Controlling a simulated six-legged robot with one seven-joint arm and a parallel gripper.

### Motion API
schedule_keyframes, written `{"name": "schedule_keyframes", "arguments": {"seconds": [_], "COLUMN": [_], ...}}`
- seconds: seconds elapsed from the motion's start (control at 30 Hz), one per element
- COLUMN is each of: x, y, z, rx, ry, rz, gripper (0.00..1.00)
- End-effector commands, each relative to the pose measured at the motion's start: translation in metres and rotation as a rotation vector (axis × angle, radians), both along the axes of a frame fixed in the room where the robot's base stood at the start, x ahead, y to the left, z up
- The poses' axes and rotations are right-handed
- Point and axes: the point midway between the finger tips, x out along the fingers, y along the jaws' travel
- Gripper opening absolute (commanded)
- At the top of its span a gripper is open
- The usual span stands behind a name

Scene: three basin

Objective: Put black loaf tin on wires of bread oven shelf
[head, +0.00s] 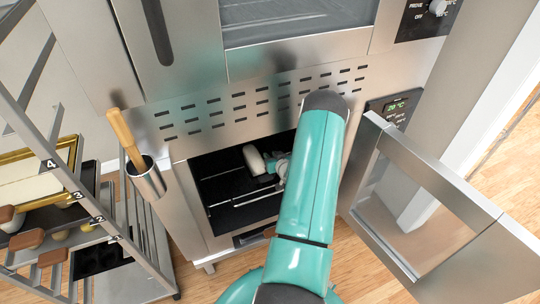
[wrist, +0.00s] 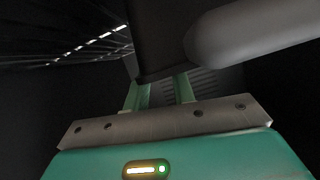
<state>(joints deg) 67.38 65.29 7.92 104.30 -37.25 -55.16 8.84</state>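My gripper (head: 281,169) is inside the dark cavity of the bread oven (head: 226,215). In the wrist view its two green fingers (wrist: 160,88) stand apart, and a dark flat-sided thing (wrist: 158,42) covers their tips. This may be the black loaf tin, but it barely stands out from the dark interior. I cannot tell whether the fingers clamp it. A pale rounded thing (head: 254,160) lies just left of the gripper; it also shows at upper right in the wrist view (wrist: 250,36). Thin shelf wires (head: 245,200) cross the cavity; whether the tin touches them is hidden.
The oven door (head: 440,205) hangs open on the right, close to my arm. A wheeled rack (head: 120,215) with trays and a gold tin (head: 38,160) stands at left. A metal cup holding a wooden-handled tool (head: 146,178) hangs beside the opening.

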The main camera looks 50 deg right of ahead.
Motion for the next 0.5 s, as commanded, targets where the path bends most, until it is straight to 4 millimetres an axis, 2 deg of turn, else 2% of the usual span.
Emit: {"name": "schedule_keyframes", "arguments": {"seconds": [0.3, 0.5], "x": [-0.057, -0.079], "y": [0.03, 0.041], "z": [0.026, 0.036], "rx": [0.001, 0.0], "ry": [0.001, -0.001], "rz": [-0.001, -0.002], "gripper": [0.25, 0.25]}}
